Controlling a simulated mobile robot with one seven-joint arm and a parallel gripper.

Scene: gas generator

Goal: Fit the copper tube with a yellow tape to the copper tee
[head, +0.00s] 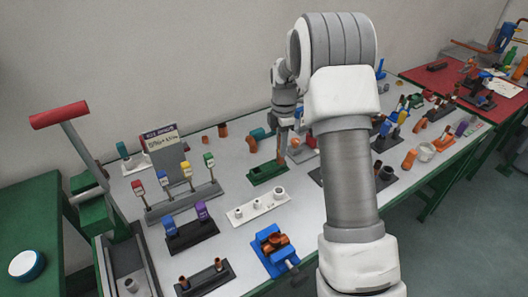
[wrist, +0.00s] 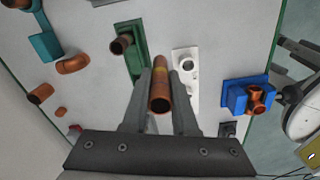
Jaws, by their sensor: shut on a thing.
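My gripper (wrist: 160,98) is shut on a copper tube (wrist: 161,92) with a yellow band near its far end. In the head view my gripper (head: 284,128) is partly hidden by my arm, above the green holder. The tube (head: 282,147) hangs roughly upright below the fingers. The copper tee (wrist: 256,99) appears to be the copper fitting in the blue vise, to the right of my gripper in the wrist view. In the head view the tee (head: 274,241) sits in the vise at the table's front. Tube and tee are apart.
The blue vise (wrist: 232,98) stands near the front edge. Racks with coloured-handled brushes (head: 184,200) stand left. Loose copper fittings (wrist: 74,64) lie behind.

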